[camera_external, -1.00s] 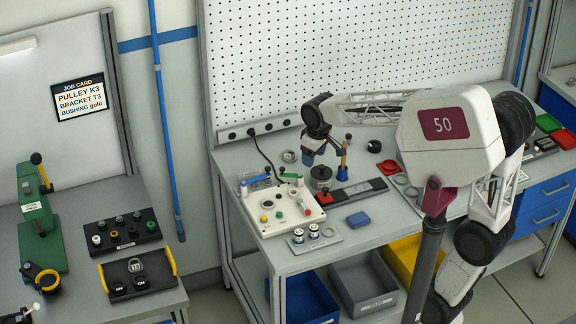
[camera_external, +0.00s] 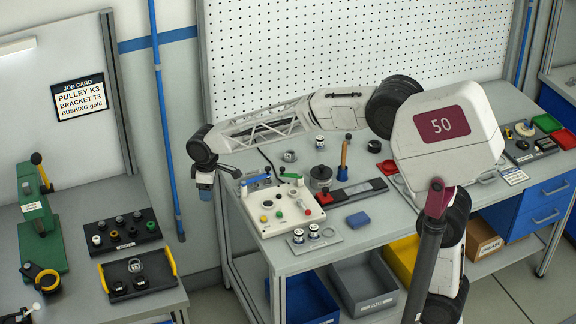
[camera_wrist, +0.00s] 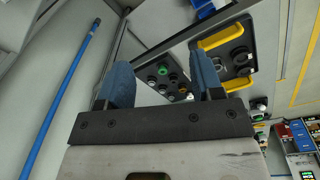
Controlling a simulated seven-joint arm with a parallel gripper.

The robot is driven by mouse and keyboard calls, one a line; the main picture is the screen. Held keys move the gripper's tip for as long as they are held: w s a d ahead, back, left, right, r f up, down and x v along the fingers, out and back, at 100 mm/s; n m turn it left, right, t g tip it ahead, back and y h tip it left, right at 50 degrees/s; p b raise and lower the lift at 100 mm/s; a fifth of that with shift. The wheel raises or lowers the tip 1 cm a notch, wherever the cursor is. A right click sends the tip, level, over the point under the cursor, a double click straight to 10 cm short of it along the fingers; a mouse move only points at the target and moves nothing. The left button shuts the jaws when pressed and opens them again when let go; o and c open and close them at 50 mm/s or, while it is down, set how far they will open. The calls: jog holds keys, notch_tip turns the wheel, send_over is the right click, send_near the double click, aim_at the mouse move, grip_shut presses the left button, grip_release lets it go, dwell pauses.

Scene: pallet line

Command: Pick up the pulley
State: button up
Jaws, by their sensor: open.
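My gripper (camera_external: 205,190) hangs just left of the workbench edge, over the gap between the two tables. In the wrist view its two blue fingers (camera_wrist: 163,85) are apart with nothing between them. Small silver round parts that look like pulleys stand in a pair on a flat plate (camera_external: 333,234) at the bench front: a left one (camera_external: 298,236) and a right one (camera_external: 314,231). Two more silver round parts, one (camera_external: 320,142) and another (camera_external: 289,156), stand further back. Their markings are too small to read. The job card (camera_external: 80,97) reads PULLEY K3.
A control box (camera_external: 283,220) with levers is on the bench near my gripper. The left table holds a black parts tray (camera_external: 97,251), a yellow-handled tray (camera_external: 167,265) and a green press (camera_external: 40,235). The yellow-handled tray also shows in the wrist view (camera_wrist: 238,84).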

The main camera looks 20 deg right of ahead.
jog(key=s+a+f+n, duration=0.15)
jog(key=a+f, duration=0.25)
jog(key=a, duration=0.4)
jog(key=s+a+f+n, duration=0.1)
jog(key=s+a+f, duration=0.15)
jog(key=a, duration=0.55)
jog(key=n, duration=0.3)
send_over(140, 280)
jog(key=shift+m+g+h, duration=0.25)
jog(key=shift+g+h, duration=0.05)
notch_tip(140, 280, down, 8)
jog(key=shift+w+f, duration=0.1)
jog(key=shift+f, duration=0.1)
jog(key=shift+f, duration=1.2)
jog(key=shift+f, duration=0.1)
jog(key=shift+f, duration=2.5)
